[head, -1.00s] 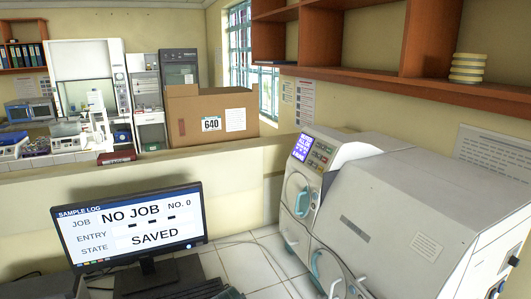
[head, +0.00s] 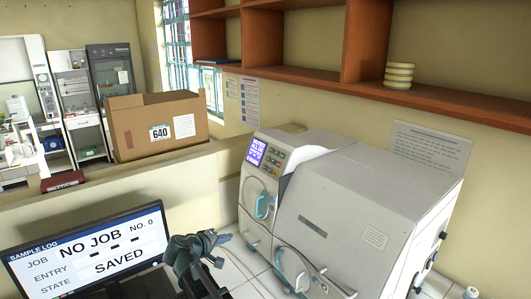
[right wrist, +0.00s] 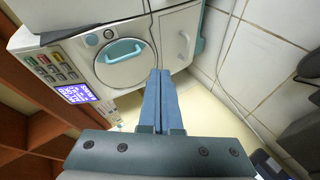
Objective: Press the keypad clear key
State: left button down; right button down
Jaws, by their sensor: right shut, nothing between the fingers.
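The white incubator (head: 345,205) stands on the tiled counter in the middle right of the head view. Its keypad (head: 273,157) has small coloured keys beside a lit blue screen (head: 257,151) at the upper left of its front. In the right wrist view the keypad (right wrist: 61,66) and screen (right wrist: 75,93) show at the left, sideways; the key labels are too small to read. My right gripper (head: 224,238) is shut and empty, in front of the incubator and below the keypad, apart from it. Its blue fingers (right wrist: 160,90) show together in the right wrist view. My left gripper is not in view.
A monitor (head: 110,262) at the lower left reads NO JOB, NO. 0, ENTRY dashes and STATE SAVED. Doors with teal handles (head: 262,205) are below the keypad. A wooden shelf (head: 300,75) hangs above. A cardboard box (head: 140,140) sits behind the low wall.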

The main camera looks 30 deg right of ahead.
aim_at(268, 159)
jog(key=w+d+r+n+t+h+p, duration=0.2)
jog(key=w+d+r, duration=0.4)
jog(key=r, duration=0.5)
jog(key=w+d+r+n+t+h+p, duration=0.1)
jog(key=w+d+r+t+h+p, duration=0.2)
jog(key=w+d+r+p, duration=0.2)
notch_tip(268, 159, up, 6)
jog(key=w+d, duration=0.1)
jog(key=d, duration=0.2)
jog(key=shift+w+n+h, duration=0.2)
jog(key=shift+n+h, duration=0.2)
jog(key=d+f+b, duration=0.4)
jog(key=d, duration=0.3)
jog(key=shift+w+d, duration=0.3)
jog(key=shift+d, duration=0.1)
jog(key=shift+d, duration=0.15)
dwell(0.5)
jog(key=shift+d+f, duration=0.1)
jog(key=shift+d, duration=0.15)
